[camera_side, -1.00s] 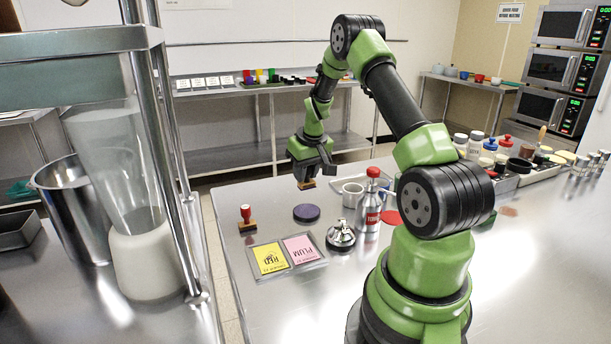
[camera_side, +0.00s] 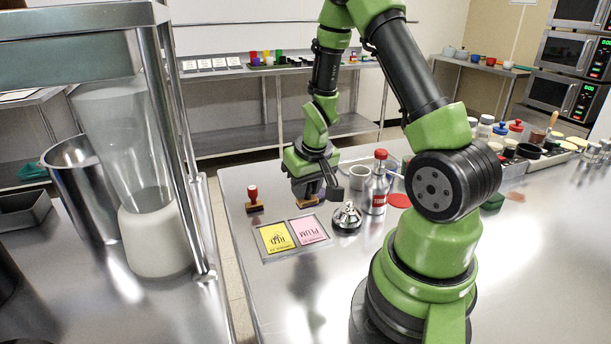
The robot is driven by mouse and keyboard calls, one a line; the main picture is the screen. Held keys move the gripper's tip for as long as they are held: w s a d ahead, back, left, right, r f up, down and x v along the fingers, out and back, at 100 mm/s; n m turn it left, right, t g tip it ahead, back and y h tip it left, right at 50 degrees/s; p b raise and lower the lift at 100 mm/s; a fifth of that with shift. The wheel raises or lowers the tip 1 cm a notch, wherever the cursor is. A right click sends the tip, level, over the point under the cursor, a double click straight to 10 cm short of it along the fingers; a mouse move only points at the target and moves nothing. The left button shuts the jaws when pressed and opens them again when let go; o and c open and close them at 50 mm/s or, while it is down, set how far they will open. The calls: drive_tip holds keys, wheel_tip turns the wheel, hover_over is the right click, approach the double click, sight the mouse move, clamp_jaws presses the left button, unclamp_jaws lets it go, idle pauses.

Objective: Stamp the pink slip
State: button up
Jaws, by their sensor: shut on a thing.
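The pink slip (camera_side: 308,230), printed PLUM, lies flat in the right half of a grey tray (camera_side: 288,258). The yellow slip (camera_side: 275,238), printed RED, lies in the left half. My gripper (camera_side: 310,192) points down just behind the tray, shut on a stamp with a wooden base (camera_side: 309,201). The stamp is low, over the place of the dark purple ink pad. My gripper and the stamp hide most of that pad, so I cannot tell whether they touch. Another stamp with a red handle (camera_side: 253,194) stands upright to the left.
A silver bell (camera_side: 346,217) stands right of the pink slip. A red-capped bottle (camera_side: 377,188), a metal cup (camera_side: 359,177) and a flat red disc (camera_side: 399,200) are further right. The steel table's front left is clear.

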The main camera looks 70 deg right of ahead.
drive_tip(key=shift+f, duration=2.85)
drive_tip(key=shift+f, duration=0.55)
drive_tip(key=shift+r, duration=3.55)
